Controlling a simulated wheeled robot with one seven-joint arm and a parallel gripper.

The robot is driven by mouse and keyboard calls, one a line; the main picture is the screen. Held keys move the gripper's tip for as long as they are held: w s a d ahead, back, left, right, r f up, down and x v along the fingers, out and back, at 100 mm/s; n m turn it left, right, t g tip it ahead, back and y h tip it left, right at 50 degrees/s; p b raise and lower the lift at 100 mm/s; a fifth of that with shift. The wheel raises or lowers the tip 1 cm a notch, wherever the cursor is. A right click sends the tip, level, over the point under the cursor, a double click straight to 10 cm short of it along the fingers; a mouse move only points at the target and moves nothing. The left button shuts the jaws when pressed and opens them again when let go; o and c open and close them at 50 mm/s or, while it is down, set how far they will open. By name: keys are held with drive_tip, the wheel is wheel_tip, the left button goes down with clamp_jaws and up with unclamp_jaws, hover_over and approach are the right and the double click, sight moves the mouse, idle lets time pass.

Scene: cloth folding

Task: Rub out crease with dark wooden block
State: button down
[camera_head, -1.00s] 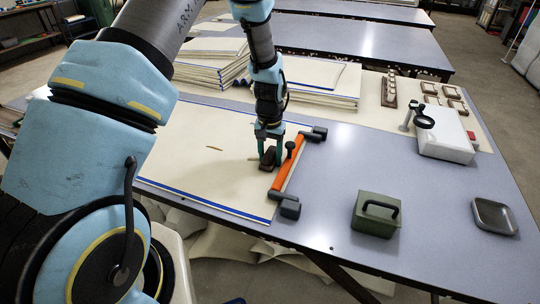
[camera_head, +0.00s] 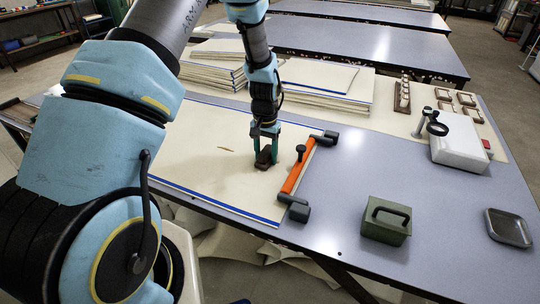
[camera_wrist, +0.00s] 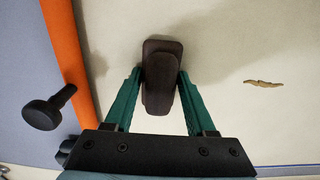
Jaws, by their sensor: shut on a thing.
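The dark wooden block (camera_head: 263,159) is between the fingers of my gripper (camera_head: 266,154), over the cream sheet (camera_head: 190,170) with blue edges. The block appears at or very near the sheet; exact contact is unclear. In the wrist view the green fingers of my gripper (camera_wrist: 160,76) close on both sides of the block (camera_wrist: 162,62). A short, wavy tan mark (camera_head: 226,149), seemingly the crease, lies on the sheet to the left of the block. In the wrist view the mark (camera_wrist: 263,83) lies right of the block, clear of it.
An orange bar (camera_head: 298,168) with dark end blocks and a knob lies along the sheet's right edge, close to my gripper. A green handled box (camera_head: 386,220), a grey tray (camera_head: 508,227) and a white device (camera_head: 460,148) stand right. Sheet stacks (camera_head: 325,85) lie behind.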

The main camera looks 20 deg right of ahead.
sight(280, 166)
drive_tip(key=shift+w+a+f, duration=0.1)
drive_tip(key=shift+w+a, duration=0.9)
drive_tip(key=shift+a, duration=0.1)
drive_tip(key=shift+w+a, duration=0.1)
drive_tip(key=shift+s+d+f, duration=0.1)
drive_tip(key=shift+s+d, duration=2.7)
drive_tip(key=shift+d, duration=0.2)
drive_tip(key=shift+w+a, duration=1.45)
drive_tip(key=shift+a, duration=0.25)
drive_tip(key=shift+w+a+p, duration=0.3)
drive_tip(key=shift+w+a, duration=1.05)
drive_tip(key=shift+w, duration=0.05)
drive_tip(key=shift+s+d+r, duration=0.15)
drive_tip(key=shift+s+d, duration=1.25)
drive_tip(key=shift+d, duration=0.15)
drive_tip(key=shift+s+d+r, duration=0.1)
drive_tip(key=shift+s+d, duration=1.3)
drive_tip(key=shift+d, duration=0.15)
drive_tip(key=shift+r, duration=0.1)
